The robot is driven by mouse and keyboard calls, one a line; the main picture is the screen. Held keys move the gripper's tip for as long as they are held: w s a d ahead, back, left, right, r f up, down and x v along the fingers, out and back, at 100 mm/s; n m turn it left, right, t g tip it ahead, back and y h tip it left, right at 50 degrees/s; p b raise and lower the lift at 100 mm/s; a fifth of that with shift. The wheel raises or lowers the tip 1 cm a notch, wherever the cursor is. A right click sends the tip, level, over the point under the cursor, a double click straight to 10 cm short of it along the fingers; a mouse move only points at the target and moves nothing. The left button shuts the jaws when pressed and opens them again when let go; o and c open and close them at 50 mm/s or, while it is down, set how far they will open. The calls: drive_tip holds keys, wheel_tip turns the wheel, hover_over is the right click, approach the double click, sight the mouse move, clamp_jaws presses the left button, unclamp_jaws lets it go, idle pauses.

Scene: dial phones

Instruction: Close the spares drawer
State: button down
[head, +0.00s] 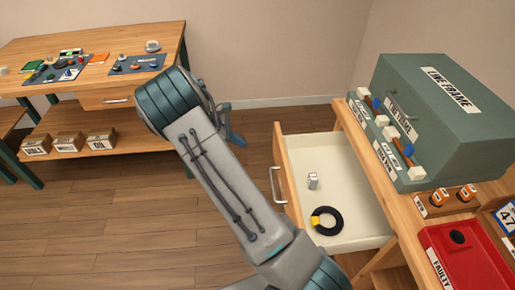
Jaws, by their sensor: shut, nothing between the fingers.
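The spares drawer (358,230) is pulled well out of the wooden bench at the right, its front panel with a silver handle (277,185) facing left. Inside lie a small grey-white part (313,181) and a black coil with a yellow piece (327,221). No label shows on the drawer from here. My gripper (236,138) is to the left of the drawer's far corner, apart from it, and partly hidden behind my wrist. Its fingers are small in view and look shut and empty.
A green line frame box (455,110) stands on the right bench, with a red faulty tray (468,262) nearer. Another bench (150,42) with mats and small parts stands at the back left, boxes (68,144) on its lower shelf. Wooden floor (110,220) is clear between.

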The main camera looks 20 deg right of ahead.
sight(278, 156)
drive_tip(key=shift+s+d+r+x, duration=0.1)
drive_tip(key=shift+d+r+x, duration=0.25)
drive_tip(key=shift+x, duration=1.65)
drive_tip(key=shift+s+d+r+x, duration=0.15)
drive_tip(key=shift+d+r+x, duration=0.2)
drive_tip(key=shift+x, duration=1.7)
drive_tip(key=shift+s+d+r+x, duration=0.1)
drive_tip(key=shift+d+r+x, duration=0.25)
drive_tip(key=shift+x, duration=1.65)
